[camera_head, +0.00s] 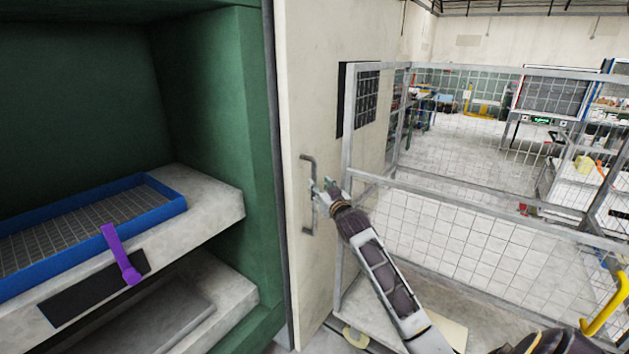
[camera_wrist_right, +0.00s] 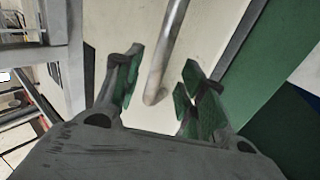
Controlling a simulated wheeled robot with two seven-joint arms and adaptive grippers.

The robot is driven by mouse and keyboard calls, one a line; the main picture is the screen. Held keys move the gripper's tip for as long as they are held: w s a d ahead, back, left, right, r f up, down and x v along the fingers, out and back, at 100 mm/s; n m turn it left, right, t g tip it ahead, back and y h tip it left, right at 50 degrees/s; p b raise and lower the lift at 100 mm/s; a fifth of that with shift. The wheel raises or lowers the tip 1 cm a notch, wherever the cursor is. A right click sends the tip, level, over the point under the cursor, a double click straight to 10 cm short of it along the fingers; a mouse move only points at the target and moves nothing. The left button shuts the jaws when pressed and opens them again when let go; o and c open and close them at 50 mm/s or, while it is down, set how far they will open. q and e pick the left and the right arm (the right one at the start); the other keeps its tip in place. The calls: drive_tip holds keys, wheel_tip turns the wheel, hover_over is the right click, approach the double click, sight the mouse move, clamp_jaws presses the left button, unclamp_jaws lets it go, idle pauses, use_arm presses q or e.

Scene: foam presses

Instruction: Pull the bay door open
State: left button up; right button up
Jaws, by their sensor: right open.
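The bay door (camera_head: 310,100) is a tall cream panel standing beside the green bay, in the middle of the head view. A grey vertical bar handle (camera_head: 307,200) is fixed on it. My right gripper (camera_head: 322,190) is at the handle in the head view. In the right wrist view the right gripper (camera_wrist_right: 160,85) is open, with green-padded fingers apart. The handle's bar (camera_wrist_right: 168,55) runs between the fingers, its bent end near them, and neither finger clearly touches it. My left gripper is not in view.
Inside the green bay (camera_head: 220,90) at the left, a blue-rimmed mesh tray (camera_head: 150,184) sits on a pale shelf, with a purple strap-like piece (camera_head: 118,254) at its front. A wire mesh fence (camera_head: 440,215) stands close right of the door and my arm.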

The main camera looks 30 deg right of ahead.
sight(316, 181)
drive_tip(key=shift+w+d, duration=0.2)
drive_tip(key=shift+w, duration=0.75)
drive_tip(key=shift+w+d, duration=0.2)
drive_tip(key=shift+w, duration=0.8)
drive_tip(key=shift+w+d, duration=0.2)
drive_tip(key=shift+w, duration=0.75)
clamp_jaws()
